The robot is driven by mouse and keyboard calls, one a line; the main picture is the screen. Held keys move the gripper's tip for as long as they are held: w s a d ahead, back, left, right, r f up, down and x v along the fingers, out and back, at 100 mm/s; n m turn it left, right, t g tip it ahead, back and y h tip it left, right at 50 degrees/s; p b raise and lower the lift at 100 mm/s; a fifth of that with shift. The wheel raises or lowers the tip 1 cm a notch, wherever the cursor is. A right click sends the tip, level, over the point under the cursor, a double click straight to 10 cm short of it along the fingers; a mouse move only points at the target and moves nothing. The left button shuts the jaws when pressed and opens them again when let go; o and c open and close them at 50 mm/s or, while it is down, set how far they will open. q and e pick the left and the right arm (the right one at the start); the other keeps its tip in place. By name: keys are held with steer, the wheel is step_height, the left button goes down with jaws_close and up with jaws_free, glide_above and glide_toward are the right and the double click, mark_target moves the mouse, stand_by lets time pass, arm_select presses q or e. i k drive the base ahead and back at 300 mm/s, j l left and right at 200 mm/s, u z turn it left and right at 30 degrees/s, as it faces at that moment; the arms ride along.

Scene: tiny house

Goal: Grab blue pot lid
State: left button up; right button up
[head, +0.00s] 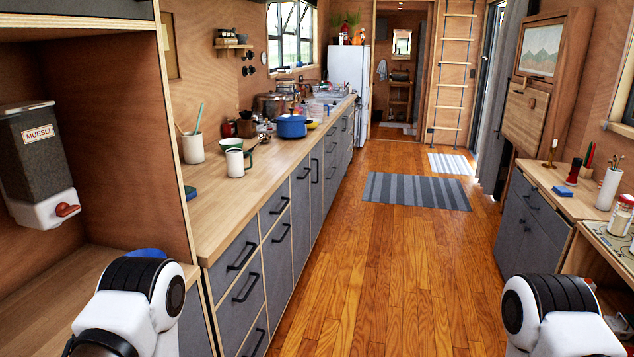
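A blue pot (291,127) stands on the long left counter, well ahead; I cannot tell at this size whether a lid is on it. A small blue rounded thing (147,253) shows just above my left arm, at the near left counter. It may be the blue pot lid, but my arm hides most of it. White and black links of my left and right arms show at the bottom left and bottom right. Neither gripper's fingertips can be seen.
The left counter (227,201) carries a white mug (235,163), a utensil holder (193,148) and a blue sponge (190,193). A muesli dispenser (42,165) hangs at the near left. A right-hand cabinet (531,222) borders the aisle. The wooden floor (380,260) between is clear, with a striped rug (416,191).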

mark_target(291, 117)
steer(key=i+l+u, duration=0.35)
steer(key=i+l, duration=0.2)
steer(key=i, duration=0.45)
steer(key=i+l+u, duration=0.35)
steer(key=i+l, duration=1.85)
steer(key=i, duration=0.1)
